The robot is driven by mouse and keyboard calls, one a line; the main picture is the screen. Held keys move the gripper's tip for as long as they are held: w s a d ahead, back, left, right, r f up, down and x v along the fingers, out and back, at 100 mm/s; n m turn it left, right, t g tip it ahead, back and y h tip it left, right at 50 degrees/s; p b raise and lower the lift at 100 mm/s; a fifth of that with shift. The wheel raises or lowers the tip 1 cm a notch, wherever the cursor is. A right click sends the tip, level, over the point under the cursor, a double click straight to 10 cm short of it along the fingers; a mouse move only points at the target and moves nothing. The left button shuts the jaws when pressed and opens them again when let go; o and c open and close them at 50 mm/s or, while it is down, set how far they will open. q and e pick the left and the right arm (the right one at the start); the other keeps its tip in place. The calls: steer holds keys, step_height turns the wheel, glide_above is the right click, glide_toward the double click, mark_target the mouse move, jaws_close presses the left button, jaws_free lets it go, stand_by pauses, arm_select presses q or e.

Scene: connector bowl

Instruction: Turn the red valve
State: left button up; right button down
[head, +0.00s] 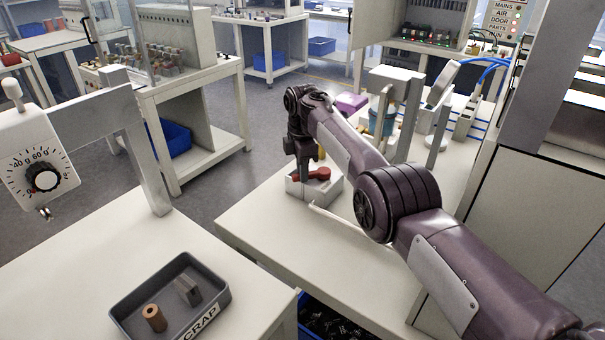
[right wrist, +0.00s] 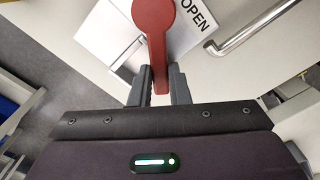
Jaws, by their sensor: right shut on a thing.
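The red valve (right wrist: 154,22) shows in the right wrist view as a lever with a round hub at the top and a handle running down. The handle lies between the two fingers of my right gripper (right wrist: 158,86), which is shut on it. In the head view the valve's red handle (head: 318,173) sits on a small grey block near the table's left edge. My right gripper (head: 300,172) comes down over the handle's left end there, its fingers partly hidden. A white plate marked OPEN (right wrist: 190,25) lies beside the valve's hub. My left gripper is not in view.
A bent metal rail (right wrist: 262,30) runs close to the right of the valve. A scrap tray (head: 205,312) with a copper-coloured cylinder and a grey piece sits on the nearer left table. A dial panel (head: 40,165) stands at the left. The table front (head: 290,240) is clear.

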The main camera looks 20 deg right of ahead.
steer(key=c, duration=1.4)
jaws_free()
steer(key=shift+o, duration=0.2)
steer(key=shift+r, duration=3.9)
steer(key=shift+c, duration=0.2)
